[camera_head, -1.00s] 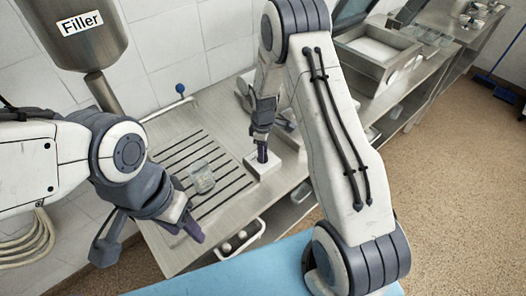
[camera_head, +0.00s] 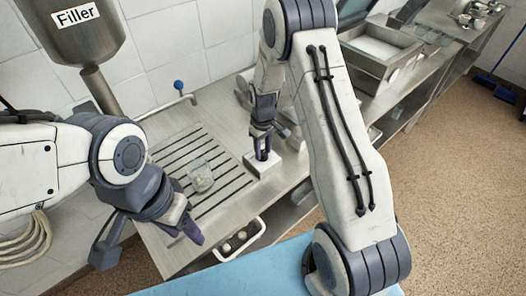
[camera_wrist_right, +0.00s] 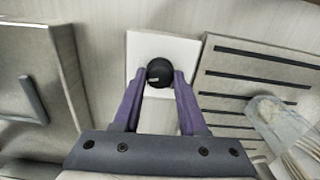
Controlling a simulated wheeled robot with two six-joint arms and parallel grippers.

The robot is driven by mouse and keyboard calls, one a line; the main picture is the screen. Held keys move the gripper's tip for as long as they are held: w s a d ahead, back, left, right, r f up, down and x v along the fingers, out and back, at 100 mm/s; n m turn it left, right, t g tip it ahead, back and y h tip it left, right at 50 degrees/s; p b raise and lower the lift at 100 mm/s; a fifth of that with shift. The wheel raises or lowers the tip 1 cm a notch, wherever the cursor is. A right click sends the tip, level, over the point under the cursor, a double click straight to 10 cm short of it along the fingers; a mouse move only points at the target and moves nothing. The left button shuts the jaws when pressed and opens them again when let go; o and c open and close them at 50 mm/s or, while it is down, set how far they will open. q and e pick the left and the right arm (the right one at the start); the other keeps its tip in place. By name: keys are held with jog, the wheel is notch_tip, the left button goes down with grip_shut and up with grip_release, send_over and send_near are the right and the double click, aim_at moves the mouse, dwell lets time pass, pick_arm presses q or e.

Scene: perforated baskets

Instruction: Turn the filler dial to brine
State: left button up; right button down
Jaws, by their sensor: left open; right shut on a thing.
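The filler dial (camera_wrist_right: 159,68) is a round black knob with a short pale mark, on a white box (camera_wrist_right: 172,47). In the right wrist view the mark lies on the knob's lower left. No lettering is readable on the box. My right gripper (camera_wrist_right: 159,78) has its two purple fingers on either side of the dial, shut on it. In the head view the right gripper (camera_head: 263,156) points down at the white box, and its fingers hide the dial. My left gripper (camera_head: 191,229) is open and empty, low over the counter's front left. The filler hopper (camera_head: 78,35) hangs at upper left.
A clear container (camera_head: 201,179) stands on the slotted drain grate (camera_head: 183,160), left of the white box. A blue-knobbed tap (camera_head: 178,86) is at the wall. A rack with pale round items (camera_head: 234,243) hangs at the counter's front. Steel basins (camera_head: 378,50) lie at the back right.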

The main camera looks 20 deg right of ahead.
aim_at(263, 153)
jog(key=m+b, duration=0.1)
jog(key=m, duration=0.5)
jog(key=m+b, duration=0.1)
jog(key=m, duration=0.4)
jog(key=shift+w, duration=0.1)
jog(key=shift+r+m, duration=0.1)
jog(key=shift+m, duration=0.3)
jog(key=shift+c, duration=2.2)
grip_release()
notch_tip(263, 153, up, 10)
jog(key=b, duration=0.2)
jog(key=shift+r, duration=0.2)
